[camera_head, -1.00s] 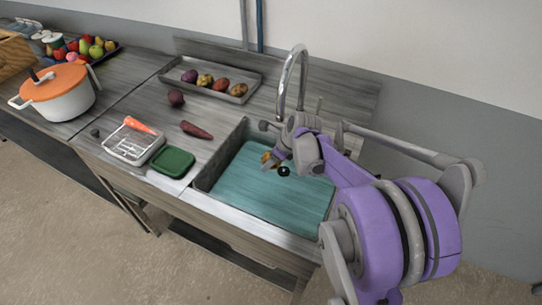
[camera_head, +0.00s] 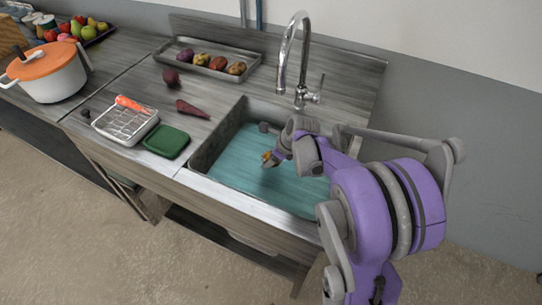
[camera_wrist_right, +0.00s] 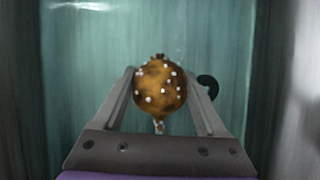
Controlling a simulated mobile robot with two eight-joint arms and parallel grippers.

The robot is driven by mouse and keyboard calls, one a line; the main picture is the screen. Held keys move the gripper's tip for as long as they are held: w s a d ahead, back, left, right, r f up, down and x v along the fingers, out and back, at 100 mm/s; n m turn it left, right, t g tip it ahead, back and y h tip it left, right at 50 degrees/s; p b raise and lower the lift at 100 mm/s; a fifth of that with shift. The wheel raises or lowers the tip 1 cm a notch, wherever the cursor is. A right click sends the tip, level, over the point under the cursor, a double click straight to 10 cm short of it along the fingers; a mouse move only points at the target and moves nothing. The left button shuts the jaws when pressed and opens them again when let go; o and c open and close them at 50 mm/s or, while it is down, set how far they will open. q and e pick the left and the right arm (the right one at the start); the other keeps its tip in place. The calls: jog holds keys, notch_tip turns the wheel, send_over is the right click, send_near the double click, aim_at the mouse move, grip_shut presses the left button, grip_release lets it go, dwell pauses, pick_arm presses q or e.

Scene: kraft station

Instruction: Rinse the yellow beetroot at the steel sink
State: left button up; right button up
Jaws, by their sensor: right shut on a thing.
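The yellow beetroot (camera_wrist_right: 160,87) is golden brown with dark patches and several small white specks. It sits between the fingers of my right gripper (camera_wrist_right: 160,92), which is shut on it. In the head view the right gripper (camera_head: 272,158) is over the steel sink (camera_head: 203,152), and only a small part of the beetroot (camera_head: 266,156) shows. The sink's basin looks teal inside. The tall curved faucet (camera_head: 283,50) stands behind the basin, beyond the gripper. I cannot see running water. My left gripper is out of view.
A tray (camera_head: 246,57) of root vegetables lies behind, left of the faucet. An orange-lidded pot (camera_head: 55,82) stands farther left.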

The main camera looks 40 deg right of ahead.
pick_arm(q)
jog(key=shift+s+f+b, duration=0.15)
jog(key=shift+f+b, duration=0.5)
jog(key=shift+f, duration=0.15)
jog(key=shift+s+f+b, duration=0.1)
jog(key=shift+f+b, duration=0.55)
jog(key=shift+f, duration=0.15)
pick_arm(e)
jog(key=shift+f, duration=2.2)
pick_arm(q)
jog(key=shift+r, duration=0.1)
pick_arm(e)
jog(key=shift+r, duration=0.1)
jog(key=shift+r+p, duration=1.9)
jog(key=shift+r, duration=0.8)
jog(key=shift+r+p, duration=1.85)
jog(key=shift+r, duration=1.15)
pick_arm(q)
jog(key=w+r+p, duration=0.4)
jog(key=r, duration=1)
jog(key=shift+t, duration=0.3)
pick_arm(e)
notch_tip(320, 180, up, 8)
jog(key=shift+f, duration=0.1)
